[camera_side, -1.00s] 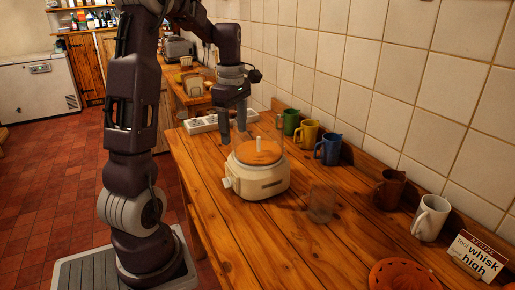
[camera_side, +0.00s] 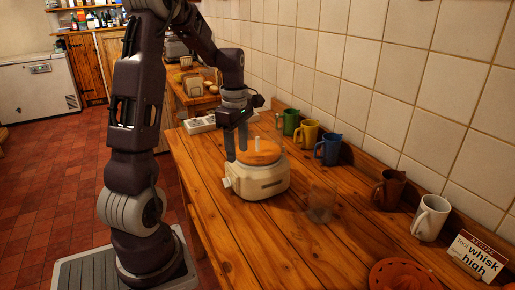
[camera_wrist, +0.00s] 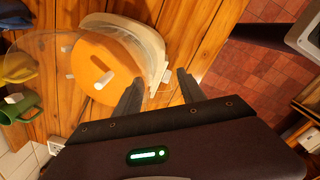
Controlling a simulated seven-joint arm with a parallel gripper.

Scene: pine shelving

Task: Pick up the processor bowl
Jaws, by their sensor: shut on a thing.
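The processor bowl is clear and hard to make out in the side view. In the wrist view the bowl (camera_wrist: 45,52) shows as a faint transparent outline around an orange disc (camera_wrist: 95,60) with a pale centre post. It stands upright on the cream processor base (camera_side: 258,183). My gripper (camera_side: 236,154) points down at the left side of the bowl. In the wrist view its fingers (camera_wrist: 158,77) stand apart at the bowl's near edge, shut on the bowl. The exact contact is hard to see.
Green, yellow and blue mugs (camera_side: 328,149) stand along the tiled wall behind the processor. A clear glass (camera_side: 320,205) stands to its right. The front left tabletop is clear.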

